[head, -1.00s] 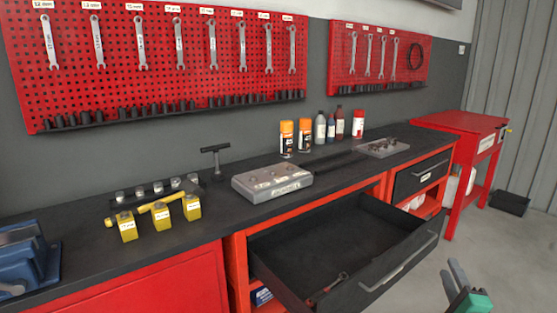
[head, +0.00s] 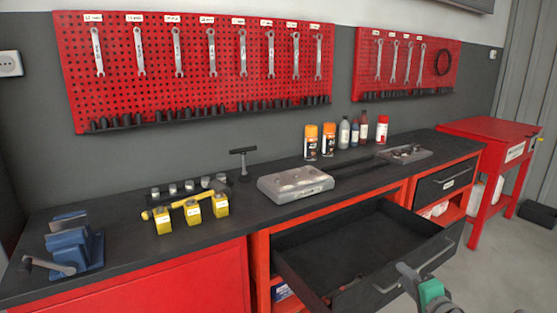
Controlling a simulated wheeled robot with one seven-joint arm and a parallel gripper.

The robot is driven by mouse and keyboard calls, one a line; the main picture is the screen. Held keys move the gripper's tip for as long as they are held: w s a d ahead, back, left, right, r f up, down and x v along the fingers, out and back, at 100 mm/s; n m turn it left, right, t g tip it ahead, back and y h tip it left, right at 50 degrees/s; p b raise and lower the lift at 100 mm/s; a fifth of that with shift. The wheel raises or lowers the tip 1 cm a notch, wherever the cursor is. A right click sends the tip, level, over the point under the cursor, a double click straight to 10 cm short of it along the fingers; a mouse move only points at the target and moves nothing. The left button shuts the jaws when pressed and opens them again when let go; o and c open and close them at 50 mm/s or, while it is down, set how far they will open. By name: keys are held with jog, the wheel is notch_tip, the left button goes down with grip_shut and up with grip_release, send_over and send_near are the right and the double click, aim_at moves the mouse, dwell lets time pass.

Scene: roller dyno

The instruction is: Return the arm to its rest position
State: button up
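My gripper (head: 418,282), grey with a green part, is at the bottom right of the head view. It is in front of the open drawer (head: 300,278) and overlaps the drawer front near its handle in the picture. Its fingers are small and partly overlapped, so I cannot tell whether they are apart or closed. I see nothing clearly held in it. Most of my arm is out of view.
The black workbench top (head: 110,215) carries a blue vise (head: 75,245), yellow blocks (head: 193,210), a grey tray (head: 295,184) and several bottles and cans. Wrenches hang on the red pegboard (head: 195,90). A red cart (head: 480,130) stands right.

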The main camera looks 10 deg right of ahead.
jog(key=s+a+r+n+g+y+p, duration=0.1)
jog(key=a+r+n+g+y+p, duration=0.2)
jog(key=a+n+g+p, duration=1)
jog(key=s+a+r+h, duration=0.1)
jog(key=s+a+r, duration=0.1)
jog(key=s+a, duration=0.2)
jog(key=s+a+r+n+h+b, duration=0.1)
jog(key=s+a+r, duration=0.1)
jog(key=s+a, duration=0.2)
jog(key=s+a+r+n+h, duration=0.1)
jog(key=s+a, duration=0.3)
jog(key=s, duration=0.4)
jog(key=shift+a+r+t, duration=0.15)
jog(key=shift+r+t, duration=0.15)
jog(key=shift+r, duration=0.1)
